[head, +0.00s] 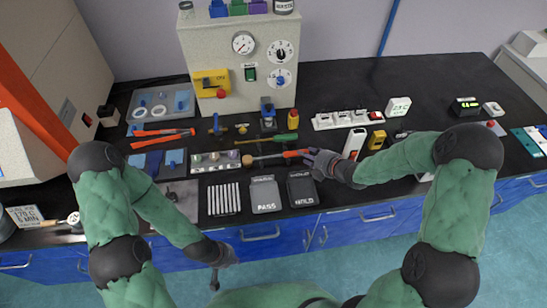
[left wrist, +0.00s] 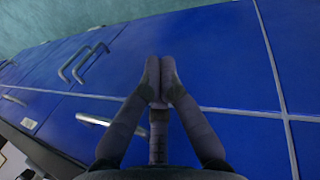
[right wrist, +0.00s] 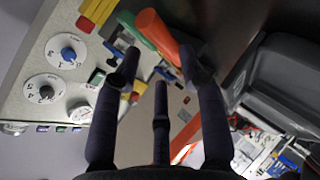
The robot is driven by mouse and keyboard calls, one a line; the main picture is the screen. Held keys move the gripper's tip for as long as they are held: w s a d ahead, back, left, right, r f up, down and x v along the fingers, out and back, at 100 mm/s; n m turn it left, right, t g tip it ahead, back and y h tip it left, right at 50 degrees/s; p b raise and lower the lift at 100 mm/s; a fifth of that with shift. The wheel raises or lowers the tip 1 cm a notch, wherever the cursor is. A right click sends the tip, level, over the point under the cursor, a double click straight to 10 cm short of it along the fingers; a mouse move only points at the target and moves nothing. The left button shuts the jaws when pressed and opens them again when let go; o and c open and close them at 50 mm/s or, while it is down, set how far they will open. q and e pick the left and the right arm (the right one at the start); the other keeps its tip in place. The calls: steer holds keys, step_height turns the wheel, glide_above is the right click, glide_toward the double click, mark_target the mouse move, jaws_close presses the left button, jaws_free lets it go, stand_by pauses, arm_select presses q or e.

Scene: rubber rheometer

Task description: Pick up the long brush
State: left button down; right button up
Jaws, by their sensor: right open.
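A long tool with an orange handle (head: 294,154), a dark shaft and a round tan end (head: 248,160) lies across the middle of the black counter; it looks like the long brush, though its bristles are too small to tell. A shorter green-handled tool (head: 284,138) lies just behind it. My right gripper (head: 313,159) is open at the orange handle's right end. In the right wrist view the orange handle (right wrist: 157,32) and green handle (right wrist: 134,30) show beyond the open right fingertips (right wrist: 160,62). My left gripper (head: 218,272) is shut and empty before the blue drawers; its tips meet in the left wrist view (left wrist: 160,88).
A beige instrument with dials (head: 258,48) stands behind the tools. PASS (head: 265,194) and HOLD (head: 303,190) trays and a slotted rack (head: 224,199) lie in front. A red-and-white device (head: 354,143) stands close right of my right gripper.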

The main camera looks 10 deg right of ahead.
steer(key=b+x, duration=0.1)
steer(key=x, duration=0.3)
steer(key=shift+a+f, duration=0.1)
steer(key=shift+f, duration=0.05)
steer(key=shift+w+a+f, duration=0.2)
steer(key=shift+w+a, duration=0.05)
steer(key=shift+w, duration=0.15)
jaws_close()
